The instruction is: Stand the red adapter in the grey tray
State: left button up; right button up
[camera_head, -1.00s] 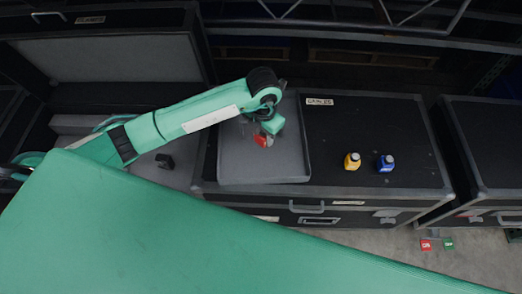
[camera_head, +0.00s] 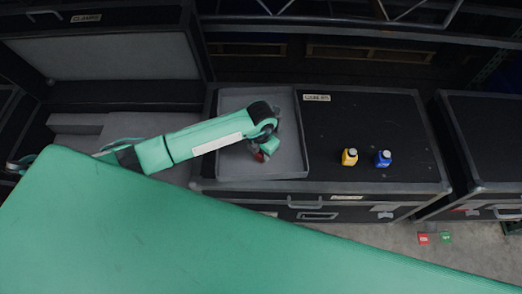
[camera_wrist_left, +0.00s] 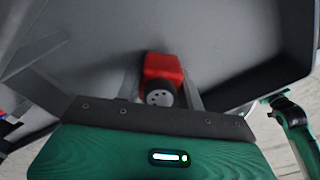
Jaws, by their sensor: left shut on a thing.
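In the head view my left gripper (camera_head: 264,152) is over the grey tray (camera_head: 292,165), shut on the red adapter (camera_head: 259,156), which is mostly hidden by the gripper. The grey tray lies on the left part of a black case. I cannot tell whether the adapter touches the tray floor. My right gripper is not in view.
An open case (camera_head: 125,55) is at the left. Red (camera_head: 423,239) and green (camera_head: 446,238) pieces lie low on the right.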

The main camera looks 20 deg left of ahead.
pick_arm(q)
jog(key=shift+f, duration=0.1)
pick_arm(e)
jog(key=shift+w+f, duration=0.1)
pick_arm(q)
jog(key=o, duration=1)
jog(key=shift+o, duration=0.2)
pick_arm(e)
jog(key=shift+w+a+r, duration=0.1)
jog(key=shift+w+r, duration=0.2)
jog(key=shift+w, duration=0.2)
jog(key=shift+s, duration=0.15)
pick_arm(q)
notch_tip(320, 180, up, 5)
notch_tip(320, 180, up, 7)
jog(key=shift+r, duration=0.15)
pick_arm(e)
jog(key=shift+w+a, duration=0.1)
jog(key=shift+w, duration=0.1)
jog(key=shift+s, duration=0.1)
